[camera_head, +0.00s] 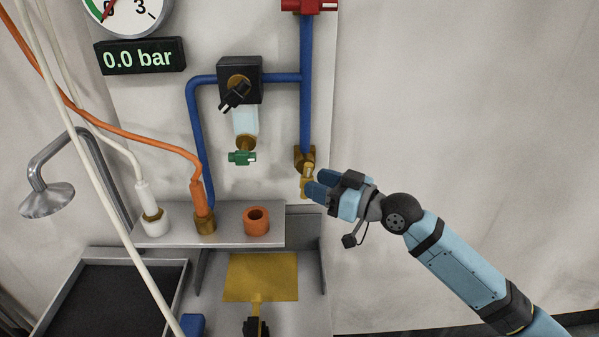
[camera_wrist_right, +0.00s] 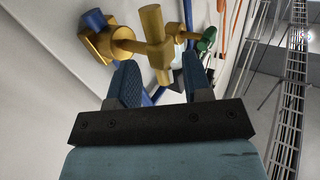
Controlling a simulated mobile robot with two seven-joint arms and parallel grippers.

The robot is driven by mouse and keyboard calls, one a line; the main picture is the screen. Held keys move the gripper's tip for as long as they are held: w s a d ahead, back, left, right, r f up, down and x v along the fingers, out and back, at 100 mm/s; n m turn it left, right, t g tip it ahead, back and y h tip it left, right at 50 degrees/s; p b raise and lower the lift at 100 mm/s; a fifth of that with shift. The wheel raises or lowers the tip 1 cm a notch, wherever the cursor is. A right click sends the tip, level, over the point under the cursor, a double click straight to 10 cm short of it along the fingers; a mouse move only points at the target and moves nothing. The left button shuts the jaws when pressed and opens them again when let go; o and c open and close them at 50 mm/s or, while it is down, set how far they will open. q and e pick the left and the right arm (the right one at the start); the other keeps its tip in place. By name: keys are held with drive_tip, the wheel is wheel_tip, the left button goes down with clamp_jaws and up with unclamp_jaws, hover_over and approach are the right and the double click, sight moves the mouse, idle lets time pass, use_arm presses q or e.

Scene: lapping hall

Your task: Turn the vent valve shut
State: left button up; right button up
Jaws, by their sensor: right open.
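A brass valve (camera_head: 305,157) sits at the lower end of the blue vertical pipe, with a brass bar handle (camera_head: 307,181). I take it for the vent valve, though no label shows. In the right wrist view its crossbar (camera_wrist_right: 153,28) runs down toward the gap between my fingers, and its body (camera_wrist_right: 103,45) is at upper left. My right gripper (camera_head: 314,188) is open at the handle; in the right wrist view the fingers (camera_wrist_right: 160,82) stand either side of the bar's near end. I cannot tell whether they touch it. My left gripper is not in view.
A gauge (camera_head: 128,14) hangs above a display (camera_head: 140,56) reading 0.0 bar. A green valve (camera_head: 242,158) hangs under the black regulator (camera_head: 240,80); a red valve (camera_head: 309,5) is above. A shelf (camera_head: 240,236) holds hose fittings below. The wall at right is clear.

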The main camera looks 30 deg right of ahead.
drive_tip(key=x, duration=0.5)
drive_tip(key=shift+w+p, duration=0.1)
drive_tip(key=shift+p, duration=0.2)
clamp_jaws()
